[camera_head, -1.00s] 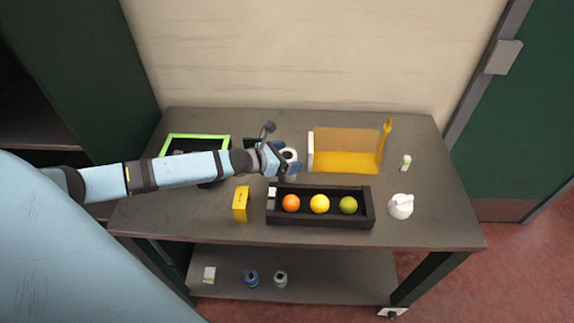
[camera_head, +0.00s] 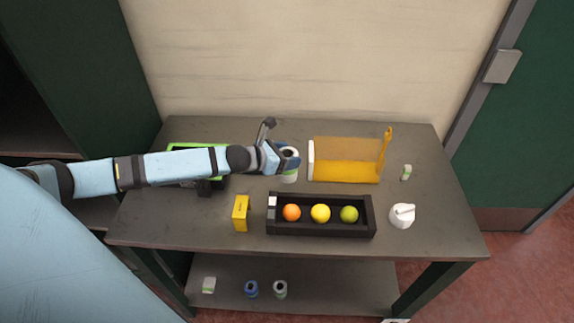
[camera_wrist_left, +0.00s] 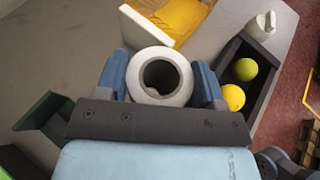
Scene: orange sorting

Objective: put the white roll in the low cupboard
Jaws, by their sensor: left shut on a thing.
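The white roll (camera_head: 290,177) is upright above the back middle of the grey table, between the jaws of my left gripper (camera_head: 284,160). In the left wrist view, my left gripper (camera_wrist_left: 160,78) has one blue finger on each side of the white roll (camera_wrist_left: 134,80) and is shut on it; I look down into its round hole. I cannot tell whether its base touches the table. A dark green cupboard (camera_head: 92,60) with an open shelf stands at the left, partly hidden by my arm. My right gripper is not in view.
A yellow clear-sided holder (camera_head: 346,168) is right of the roll. A black tray (camera_head: 320,231) with three fruits lies in front. A yellow box (camera_head: 241,213), a white timer-like object (camera_head: 402,215) and a green-framed item (camera_head: 177,149) are nearby. The lower shelf (camera_head: 340,285) holds small containers.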

